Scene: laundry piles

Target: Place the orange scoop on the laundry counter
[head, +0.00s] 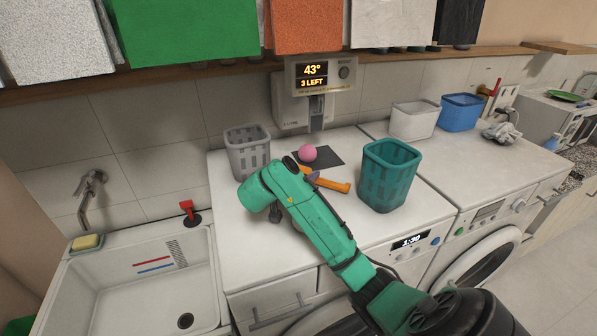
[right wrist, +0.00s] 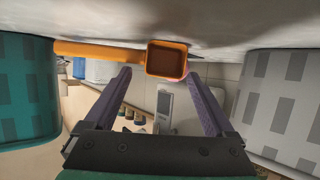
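The orange scoop (head: 337,185) rests on the white laundry counter (head: 232,225), its handle pointing right in the head view. Its square cup (right wrist: 167,60) shows in the right wrist view, just beyond and between the fingertips, with the handle to the left. My right gripper (head: 309,174) is low over the counter; in the right wrist view its two purple fingers (right wrist: 160,74) are spread, with nothing clamped between them. In the head view my green arm hides part of the scoop. My left gripper is in neither view.
A teal basket (head: 390,175) stands right of the scoop and a grey basket (head: 248,150) left. A pink ball (head: 307,153) sits by a dark mat (head: 330,157) behind. A dispenser (head: 303,110) hangs on the wall. A sink (head: 130,285) is at left.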

